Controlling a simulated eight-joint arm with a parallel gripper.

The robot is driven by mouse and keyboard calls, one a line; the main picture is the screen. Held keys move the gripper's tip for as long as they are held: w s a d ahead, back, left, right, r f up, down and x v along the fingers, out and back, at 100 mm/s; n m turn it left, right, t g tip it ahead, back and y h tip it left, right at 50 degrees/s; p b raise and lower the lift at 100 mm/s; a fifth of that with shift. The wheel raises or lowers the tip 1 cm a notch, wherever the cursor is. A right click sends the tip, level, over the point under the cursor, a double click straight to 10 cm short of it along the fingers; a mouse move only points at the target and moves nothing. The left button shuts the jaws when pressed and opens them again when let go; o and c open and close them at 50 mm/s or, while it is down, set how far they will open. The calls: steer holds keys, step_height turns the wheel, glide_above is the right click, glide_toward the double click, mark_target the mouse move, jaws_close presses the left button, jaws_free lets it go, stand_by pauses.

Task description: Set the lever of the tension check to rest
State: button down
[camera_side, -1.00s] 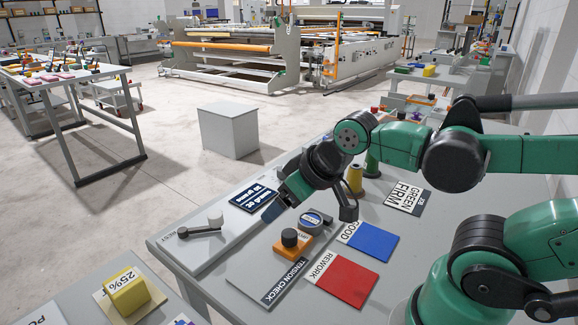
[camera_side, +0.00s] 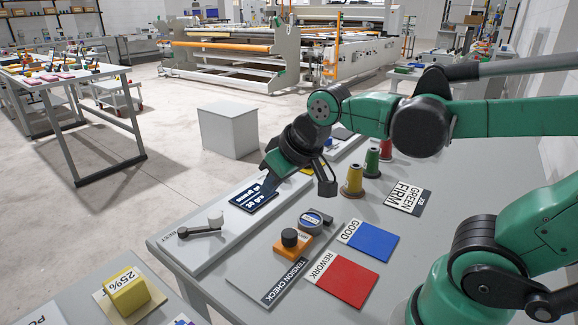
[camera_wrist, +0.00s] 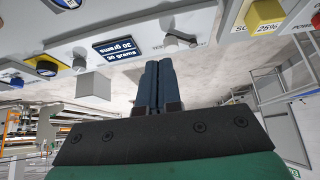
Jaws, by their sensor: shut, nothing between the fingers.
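The tension check's lever (camera_side: 200,229) is a dark arm on the light panel at the table's left edge. A pale upright knob (camera_side: 215,218) stands at its right end, and its dark rounded left end lies beside small lettering that looks like REST. The lever also shows at the top of the wrist view (camera_wrist: 182,41). My gripper (camera_side: 268,186) is shut and empty, above the dark display reading 30 grams (camera_side: 254,197), to the right of the lever and apart from it. In the wrist view its fingers (camera_wrist: 158,68) are together.
Blue (camera_side: 373,240) and red (camera_side: 347,280) pads lie to the right. Thread spools (camera_side: 354,180) stand behind. A yellow 25% block (camera_side: 128,292) is front left.

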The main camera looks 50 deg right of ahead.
steer(key=w+f+m+g, duration=0.2)
steer(key=w+g, duration=0.1)
steer(key=w, duration=1.4)
steer(key=shift+w+f+h, duration=0.2)
steer(key=shift+w+h, duration=0.05)
steer(key=shift+h, duration=0.15)
steer(key=shift+a, duration=0.1)
steer(key=x, duration=1)
steer(key=s, duration=0.2)
steer(key=shift+s+a, duration=0.3)
steer(key=shift+a, duration=0.05)
steer(key=shift+s+a, duration=0.2)
steer(key=shift+s, duration=0.4)
steer(key=shift+s+m, duration=0.1)
steer(key=shift+m, duration=0.3)
